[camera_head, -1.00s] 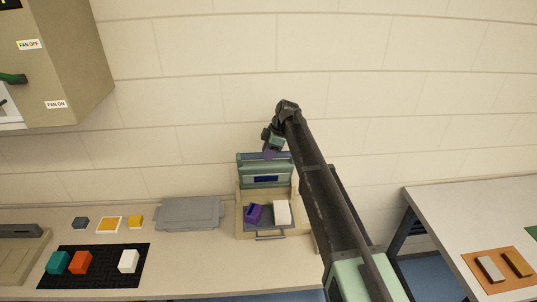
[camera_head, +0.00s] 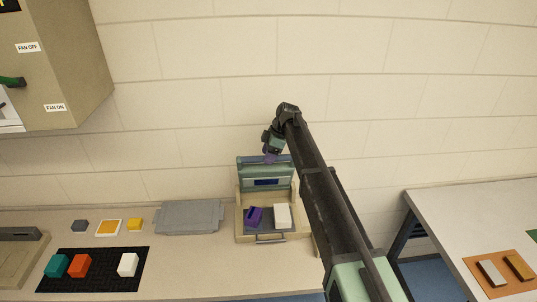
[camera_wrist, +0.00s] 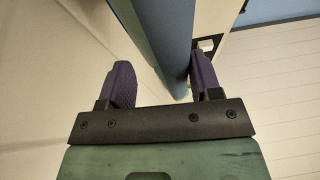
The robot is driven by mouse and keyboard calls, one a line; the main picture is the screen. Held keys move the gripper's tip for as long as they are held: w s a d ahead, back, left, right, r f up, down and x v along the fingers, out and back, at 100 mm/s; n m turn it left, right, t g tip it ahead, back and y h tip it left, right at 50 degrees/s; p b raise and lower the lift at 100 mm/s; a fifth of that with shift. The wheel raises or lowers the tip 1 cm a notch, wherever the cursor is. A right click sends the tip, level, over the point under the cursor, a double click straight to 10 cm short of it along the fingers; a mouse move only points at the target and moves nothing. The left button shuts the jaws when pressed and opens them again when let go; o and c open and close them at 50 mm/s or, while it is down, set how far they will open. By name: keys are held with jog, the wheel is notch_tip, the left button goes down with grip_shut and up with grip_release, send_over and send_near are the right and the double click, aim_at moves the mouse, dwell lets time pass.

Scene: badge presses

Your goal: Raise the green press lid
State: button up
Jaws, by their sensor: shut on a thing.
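The green press lid (camera_head: 264,171) stands raised, close to upright, at the back of the beige press base (camera_head: 240,226) in the head view. My gripper (camera_head: 270,155) is at the lid's top edge, its purple fingers partly hidden by the wrist. In the wrist view my gripper (camera_wrist: 160,72) has its two fingers on either side of a blue-green bar-like part of the lid (camera_wrist: 168,35), and it is shut on the lid. The exact contact is hard to see.
A purple block (camera_head: 254,215) and a white block (camera_head: 282,214) sit on the press's grey tray. A flat grey plate (camera_head: 188,217) lies to the left, and a black mat (camera_head: 98,270) holds several blocks. The wall is close behind the lid.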

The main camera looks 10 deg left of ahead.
jog(key=p+v, duration=1)
jog(key=v, duration=0.1)
jog(key=s+d+f+m+h+b, duration=0.1)
jog(key=s+d+f+m+b, duration=0.5)
jog(key=s, duration=0.6)
jog(key=s+d+f+m+t+h+b, duration=0.1)
jog(key=s+d+f+m+b, duration=0.6)
jog(key=s, duration=0.6)
jog(key=s+d+f+m+h+b, duration=0.2)
jog(key=s+d+f+m+b, duration=0.5)
jog(key=s+d+f, duration=0.3)
jog(key=shift+s+d+t+b, duration=0.3)
jog(key=shift+s+d+b, duration=0.35)
jog(key=shift+s+d, duration=0.4)
jog(key=shift+a, duration=0.15)
jog(key=shift+c, duration=0.5)
